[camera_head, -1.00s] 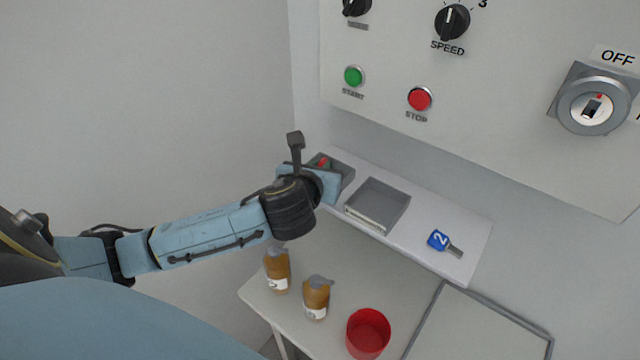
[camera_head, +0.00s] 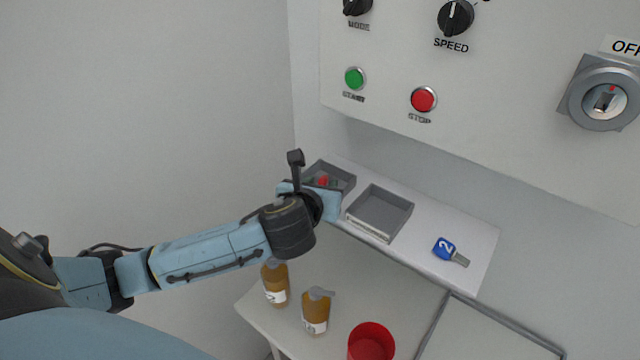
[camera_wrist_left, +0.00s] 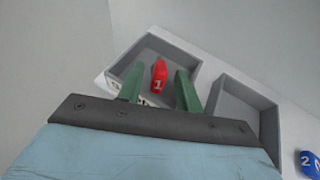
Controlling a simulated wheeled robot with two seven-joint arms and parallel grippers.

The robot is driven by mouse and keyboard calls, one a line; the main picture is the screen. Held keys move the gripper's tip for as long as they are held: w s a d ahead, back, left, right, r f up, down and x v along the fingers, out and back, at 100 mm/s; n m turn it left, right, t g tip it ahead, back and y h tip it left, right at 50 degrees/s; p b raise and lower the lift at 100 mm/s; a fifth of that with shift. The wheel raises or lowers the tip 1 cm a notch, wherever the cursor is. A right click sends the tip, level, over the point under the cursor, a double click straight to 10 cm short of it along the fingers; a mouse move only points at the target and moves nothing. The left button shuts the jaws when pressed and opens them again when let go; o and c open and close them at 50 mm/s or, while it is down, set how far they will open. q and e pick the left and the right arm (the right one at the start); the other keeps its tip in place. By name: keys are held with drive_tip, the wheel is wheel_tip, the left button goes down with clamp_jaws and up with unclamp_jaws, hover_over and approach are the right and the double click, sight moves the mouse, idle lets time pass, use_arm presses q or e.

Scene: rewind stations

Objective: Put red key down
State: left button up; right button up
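The red key (camera_wrist_left: 158,76), marked 1, lies in the left grey tray (camera_wrist_left: 198,54) in the left wrist view. In the head view the red key (camera_head: 322,181) shows as a small red spot in the left tray (camera_head: 345,172), partly hidden by my gripper. My left gripper (camera_wrist_left: 158,90) is open, its two green fingers apart, with a visible gap to each side of the key. In the head view my left gripper (camera_head: 326,186) is at the left tray. My right gripper is not in view.
An empty grey tray (camera_head: 385,234) and a blue key (camera_head: 446,249) marked 2 are on the shelf (camera_head: 475,232). Below stand two brown bottles (camera_head: 275,285) (camera_head: 316,312) and a red cup (camera_head: 371,336). The panel (camera_head: 500,120) with buttons and a key switch (camera_head: 603,98) rises behind.

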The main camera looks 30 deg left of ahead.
use_arm(q)
drive_tip(key=shift+r, duration=0.25)
drive_tip(key=shift+s+d+r, duration=0.1)
drive_tip(key=shift+s+r, duration=0.05)
drive_tip(key=shift+s, duration=0.2)
drive_tip(key=p+v, duration=0.3)
drive_tip(key=v, duration=0.8)
drive_tip(key=shift+s, duration=0.2)
